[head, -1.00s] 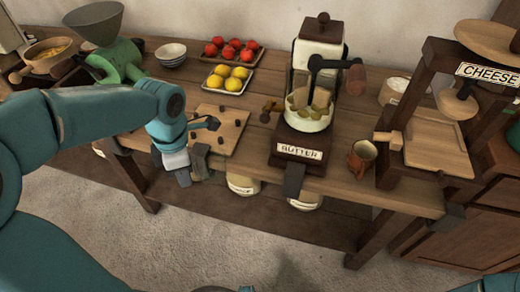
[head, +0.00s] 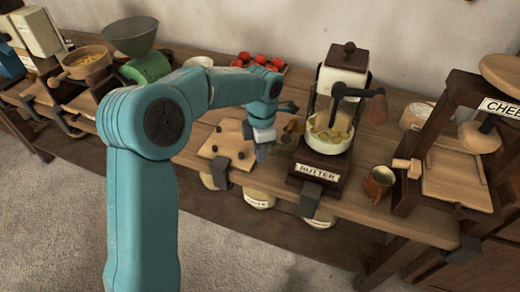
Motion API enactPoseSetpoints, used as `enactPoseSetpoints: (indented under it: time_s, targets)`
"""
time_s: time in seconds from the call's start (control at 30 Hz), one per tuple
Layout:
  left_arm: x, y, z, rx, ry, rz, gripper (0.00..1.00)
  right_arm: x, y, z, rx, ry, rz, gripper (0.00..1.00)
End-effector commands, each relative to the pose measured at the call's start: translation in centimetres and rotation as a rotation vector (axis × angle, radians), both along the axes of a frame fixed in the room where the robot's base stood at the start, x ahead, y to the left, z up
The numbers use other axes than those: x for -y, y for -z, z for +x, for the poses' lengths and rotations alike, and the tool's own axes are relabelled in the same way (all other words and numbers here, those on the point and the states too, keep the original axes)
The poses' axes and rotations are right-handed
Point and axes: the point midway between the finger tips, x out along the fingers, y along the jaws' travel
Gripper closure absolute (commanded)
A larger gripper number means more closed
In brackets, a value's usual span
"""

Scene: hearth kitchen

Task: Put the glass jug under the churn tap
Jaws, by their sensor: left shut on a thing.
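The butter churn (head: 311,173) stands on the bench, with a dark base, a glass body and a "BUTTER" label. Its tap (head: 294,127) sticks out on the left side. My left gripper (head: 262,152) points down just left of the churn, over the right edge of a wooden board, and is shut. A faint see-through shape beside its fingers, below the tap, looks like the glass jug (head: 284,149). Its outline is hard to make out, and I cannot tell whether it touches the bench. My right gripper is out of view.
A small brown jug (head: 379,182) stands right of the churn. The cheese press (head: 455,180) is further right. The wooden board (head: 222,148) with small dark pegs lies left. A tray of red fruit (head: 262,62) sits behind my arm.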

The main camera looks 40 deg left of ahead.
Motion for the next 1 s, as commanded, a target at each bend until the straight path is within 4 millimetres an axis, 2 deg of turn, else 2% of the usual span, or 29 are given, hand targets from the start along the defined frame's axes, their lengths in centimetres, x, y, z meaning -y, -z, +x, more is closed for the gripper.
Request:
enactPoseSetpoints:
  time_s: [0.77, 0.8, 0.87, 0.9, 1.0]
  targets:
    - [-0.1, 1.8, -0.1, 0.003, -0.001, 0.0, 1.0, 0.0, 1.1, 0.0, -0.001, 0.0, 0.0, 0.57]
    - [-0.1, 1.8, -0.1, 0.001, -0.001, 0.0, 0.81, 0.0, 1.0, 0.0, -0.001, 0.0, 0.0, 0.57]
    - [-0.1, 1.8, -0.1, 0.001, -0.001, 0.0, 0.62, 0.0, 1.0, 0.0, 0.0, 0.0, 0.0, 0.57]
    - [-0.1, 1.8, -0.1, 0.001, -0.001, 0.0, 0.59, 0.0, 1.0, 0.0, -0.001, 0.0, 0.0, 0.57]
    - [-0.1, 1.7, -0.1, 0.001, -0.001, 0.0, 0.59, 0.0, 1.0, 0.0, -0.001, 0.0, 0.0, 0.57]
